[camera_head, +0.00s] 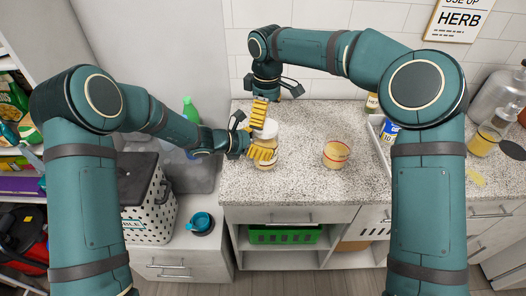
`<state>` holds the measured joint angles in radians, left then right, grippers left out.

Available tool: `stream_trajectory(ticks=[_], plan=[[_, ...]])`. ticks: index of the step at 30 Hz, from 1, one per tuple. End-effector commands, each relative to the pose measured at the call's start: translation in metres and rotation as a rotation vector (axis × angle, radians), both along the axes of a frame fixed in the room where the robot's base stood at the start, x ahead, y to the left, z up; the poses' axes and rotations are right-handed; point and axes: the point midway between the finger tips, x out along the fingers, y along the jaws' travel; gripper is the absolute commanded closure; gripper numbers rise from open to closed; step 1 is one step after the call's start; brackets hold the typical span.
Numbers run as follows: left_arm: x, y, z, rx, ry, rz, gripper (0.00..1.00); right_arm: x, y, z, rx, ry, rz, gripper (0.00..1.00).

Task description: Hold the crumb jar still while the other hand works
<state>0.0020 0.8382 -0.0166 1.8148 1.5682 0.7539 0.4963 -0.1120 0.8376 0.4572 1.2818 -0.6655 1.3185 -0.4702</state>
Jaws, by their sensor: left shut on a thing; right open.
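The crumb jar (267,142), pale with a whitish lid (270,127), stands upright at the left side of the speckled counter (302,182). My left gripper (261,152) comes in from the left and is shut on the jar's side, its yellow fingers hiding part of the body. My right gripper (259,112) points down from above, with its yellow fingers open at the jar's lid. I cannot tell whether the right fingers touch the lid.
A glass (336,154) with tan contents and a red band stands right of the jar. A tray (380,147) with containers lies farther right. A white perforated bin (146,212) and a blue-lidded cup (201,223) are at the left. The counter's front middle is clear.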

Motion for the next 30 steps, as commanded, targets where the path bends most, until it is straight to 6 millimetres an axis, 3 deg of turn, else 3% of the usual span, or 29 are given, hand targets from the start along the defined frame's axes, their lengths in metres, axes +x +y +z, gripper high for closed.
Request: stream_trajectory(ticks=[9,21,22,28,30], plan=[[0.0,0.0,0.0,-0.001,0.0,0.0,1.0,0.0,0.001,-0.041,0.001,0.002,0.0,0.0],[0.0,0.0,0.0,-0.001,0.0,0.0,1.0,0.0,0.001,-0.047,0.001,0.0,0.0,0.0],[0.0,0.0,0.0,-0.001,0.0,0.0,1.0,0.0,0.001,-0.047,0.001,0.0,0.0,0.04],[0.0,0.0,0.0,-0.001,0.0,0.0,1.0,0.0,0.001,-0.047,0.001,0.0,0.0,0.72],[0.0,0.0,0.0,-0.001,0.0,0.0,1.0,0.0,0.001,-0.047,0.001,0.0,-0.001,0.72]])
